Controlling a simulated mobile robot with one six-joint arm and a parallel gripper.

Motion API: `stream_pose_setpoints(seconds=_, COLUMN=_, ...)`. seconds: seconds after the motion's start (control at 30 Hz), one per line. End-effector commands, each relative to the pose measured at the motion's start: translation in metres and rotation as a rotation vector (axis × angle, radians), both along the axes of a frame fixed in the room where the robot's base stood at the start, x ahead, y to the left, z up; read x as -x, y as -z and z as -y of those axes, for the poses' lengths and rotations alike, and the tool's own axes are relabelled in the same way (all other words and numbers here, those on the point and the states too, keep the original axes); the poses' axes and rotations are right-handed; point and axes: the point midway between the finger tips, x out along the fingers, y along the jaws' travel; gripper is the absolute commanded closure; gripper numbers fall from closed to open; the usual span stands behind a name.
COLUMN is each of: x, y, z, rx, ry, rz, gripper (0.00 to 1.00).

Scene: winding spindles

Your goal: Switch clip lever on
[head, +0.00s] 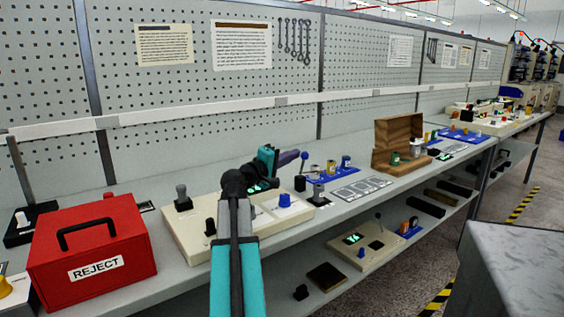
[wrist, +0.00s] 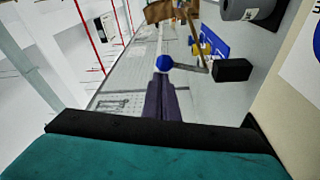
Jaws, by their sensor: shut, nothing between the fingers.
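A lever with a blue ball knob (head: 304,155) rises from a small black base (head: 299,184) just right of the cream control panel (head: 178,232). No label on it is readable, so I cannot confirm that it is the clip lever. In the wrist view the blue knob (wrist: 164,63) sits just beyond my purple fingertips, its grey arm running right to the black base (wrist: 233,70). My gripper (head: 294,155) is shut and empty, its tips close to the knob. I cannot tell whether they touch. In the wrist view the gripper (wrist: 161,80) points straight toward the knob.
A red REJECT box (head: 92,262) stands at the left. The cream panel carries a grey knob, a blue knob and a lit green display. Blue trays (head: 328,177), flat grey plates (head: 362,188) and an open wooden box (head: 398,140) lie farther right. A perforated wall backs the bench.

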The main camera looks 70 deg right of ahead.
Motion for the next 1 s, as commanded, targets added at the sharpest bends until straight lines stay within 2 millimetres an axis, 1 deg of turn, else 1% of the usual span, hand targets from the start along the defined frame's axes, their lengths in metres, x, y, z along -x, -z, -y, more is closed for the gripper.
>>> stream_pose_setpoints(seconds=0.03, x=0.007, y=0.003, z=-0.002, rx=0.0, ry=0.005, rz=0.0, gripper=1.0)
stream_pose_setpoints(seconds=0.1, x=0.014, y=0.003, z=-0.004, rx=-0.002, ry=0.009, rz=-0.001, gripper=1.0)
stream_pose_setpoints(seconds=0.4, x=0.03, y=0.007, z=-0.008, rx=-0.002, ry=0.017, rz=-0.001, gripper=1.0)
stream_pose_setpoints(seconds=1.0, x=0.036, y=0.009, z=-0.01, rx=-0.004, ry=0.024, rz=-0.001, gripper=1.0)
